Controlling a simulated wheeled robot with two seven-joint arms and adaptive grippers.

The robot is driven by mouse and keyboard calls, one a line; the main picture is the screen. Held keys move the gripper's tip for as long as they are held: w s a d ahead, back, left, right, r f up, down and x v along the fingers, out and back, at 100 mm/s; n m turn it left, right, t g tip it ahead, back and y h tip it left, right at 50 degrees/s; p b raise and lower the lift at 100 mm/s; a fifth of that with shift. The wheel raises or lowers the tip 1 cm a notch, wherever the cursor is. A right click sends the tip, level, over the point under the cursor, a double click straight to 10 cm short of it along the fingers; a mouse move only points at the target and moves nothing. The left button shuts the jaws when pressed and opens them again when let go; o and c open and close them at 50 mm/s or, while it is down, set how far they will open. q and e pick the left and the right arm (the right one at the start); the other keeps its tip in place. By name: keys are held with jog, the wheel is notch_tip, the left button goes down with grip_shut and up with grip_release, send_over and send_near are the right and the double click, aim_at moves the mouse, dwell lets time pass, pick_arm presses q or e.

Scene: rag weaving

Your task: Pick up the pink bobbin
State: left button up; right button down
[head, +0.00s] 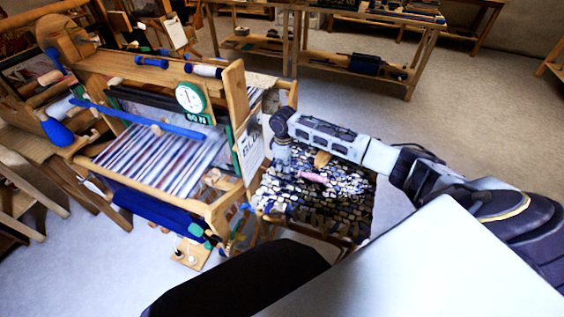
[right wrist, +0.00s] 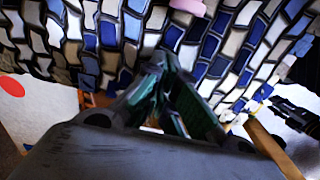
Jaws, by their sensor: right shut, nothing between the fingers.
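The pink bobbin (head: 312,177) lies on the woven top of a bench (head: 345,205) covered in blue, white and black patches. Its edge shows at the top of the right wrist view (right wrist: 188,6), beyond the fingertips. My right gripper (head: 281,162) points down over the left part of the woven top, to the left of the bobbin and apart from it. Its fingers (right wrist: 168,62) are shut and empty. How high the fingertips are above the weave is hard to tell. My left gripper is not in view.
A wooden loom (head: 150,190) with striped threads stands close on the left, with a round dial (head: 190,97) on it. A small wooden piece (head: 321,158) lies beside the bobbin. Shelving tables (head: 350,65) stand at the back. Grey floor is free on the right.

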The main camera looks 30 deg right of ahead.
aim_at(292, 173)
jog(key=shift+s+d+r, duration=0.1)
jog(key=shift+s+d, duration=0.95)
jog(key=shift+s, duration=0.1)
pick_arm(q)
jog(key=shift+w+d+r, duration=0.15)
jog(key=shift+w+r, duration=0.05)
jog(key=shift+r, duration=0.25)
pick_arm(e)
jog(key=shift+s+d, duration=0.1)
jog(key=shift+s, duration=0.05)
